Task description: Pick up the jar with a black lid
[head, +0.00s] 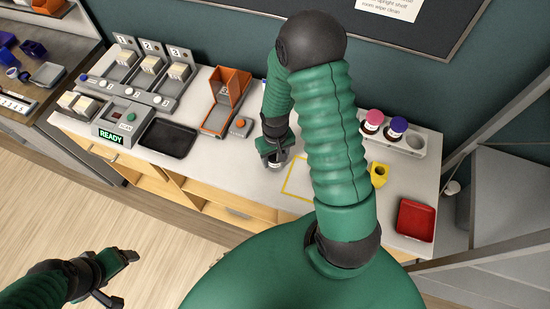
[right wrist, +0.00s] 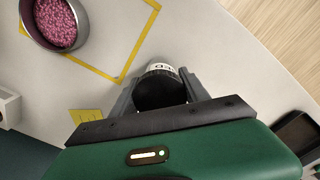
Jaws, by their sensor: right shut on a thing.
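The jar with a black lid (right wrist: 160,92) sits between the fingers of my right gripper (right wrist: 158,98) in the right wrist view, lid toward the camera, part of a white label showing. In the head view my right gripper (head: 275,153) points down at the counter, and a small part of the jar (head: 276,164) shows below it. The gripper is shut on the jar. I cannot tell whether the jar touches the counter. My left gripper (head: 120,278) is open and empty, over the floor at lower left.
A rack (head: 408,142) holds jars with pink (head: 375,117) and purple (head: 398,125) lids. A red tray (head: 415,220), black tray (head: 167,139) and orange device (head: 229,88) are on the counter.

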